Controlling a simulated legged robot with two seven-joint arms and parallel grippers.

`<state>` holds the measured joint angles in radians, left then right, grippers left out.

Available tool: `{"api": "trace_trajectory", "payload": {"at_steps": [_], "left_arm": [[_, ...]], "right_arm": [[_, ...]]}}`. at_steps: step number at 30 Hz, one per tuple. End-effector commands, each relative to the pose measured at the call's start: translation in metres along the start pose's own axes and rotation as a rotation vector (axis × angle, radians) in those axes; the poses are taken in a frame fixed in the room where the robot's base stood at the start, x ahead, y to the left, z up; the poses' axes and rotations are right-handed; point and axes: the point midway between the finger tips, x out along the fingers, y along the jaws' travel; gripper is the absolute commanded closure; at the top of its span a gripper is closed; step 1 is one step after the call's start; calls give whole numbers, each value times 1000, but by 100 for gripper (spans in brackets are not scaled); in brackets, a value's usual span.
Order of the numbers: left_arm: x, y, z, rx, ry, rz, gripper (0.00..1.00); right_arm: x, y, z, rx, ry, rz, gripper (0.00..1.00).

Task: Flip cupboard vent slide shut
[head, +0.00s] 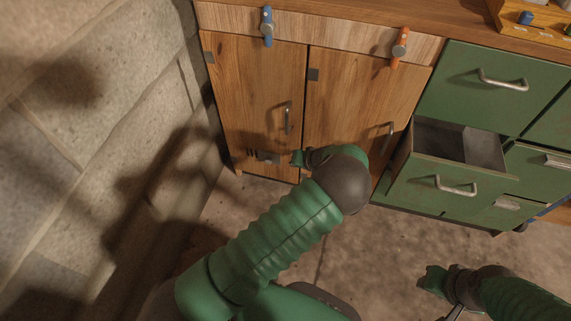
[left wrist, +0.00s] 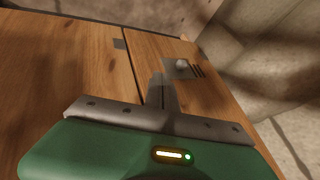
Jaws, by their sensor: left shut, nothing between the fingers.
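The vent slide (head: 268,157) is a small grey plate low on the left wooden cupboard door (head: 255,95), with dark slots showing to its left. In the left wrist view the slide (left wrist: 176,69) has a pale round knob (left wrist: 182,64), and several slots (left wrist: 198,71) show uncovered beside it. My left gripper (head: 298,158) is just right of the slide in the head view. In the left wrist view its fingers (left wrist: 161,82) are shut and empty, close to the plate; contact cannot be told. My right gripper (head: 440,281) hangs low at the right, away from the cupboard.
The right cupboard door (head: 355,100) is shut. A green drawer (head: 445,185) stands pulled out right of my left arm. Blue (head: 267,27) and orange (head: 400,48) handles sit above the doors. A stone wall (head: 90,100) rises on the left; floor is clear in front.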

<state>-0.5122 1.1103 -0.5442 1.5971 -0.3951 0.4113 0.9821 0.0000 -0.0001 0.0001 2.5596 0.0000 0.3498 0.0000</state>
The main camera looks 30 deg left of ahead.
Motion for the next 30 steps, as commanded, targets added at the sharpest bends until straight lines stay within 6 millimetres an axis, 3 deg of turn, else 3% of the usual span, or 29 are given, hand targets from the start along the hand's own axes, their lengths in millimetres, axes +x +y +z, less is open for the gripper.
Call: {"api": "trace_trajectory", "payload": {"at_steps": [13, 16, 21, 30], "left_arm": [[101, 3, 5, -1, -1, -1, 100], [102, -17, 1, -2, -3, -2, 100], [110, -33, 1, -1, -1, 0, 100], [112, -36, 1, 1, -1, 0, 100]], "right_arm": [[76, 0, 18, 0, -1, 0, 64], [67, 0, 16, 0, -1, 0, 64], [67, 0, 16, 0, 0, 0, 64], [67, 0, 16, 0, -1, 0, 64]]}}
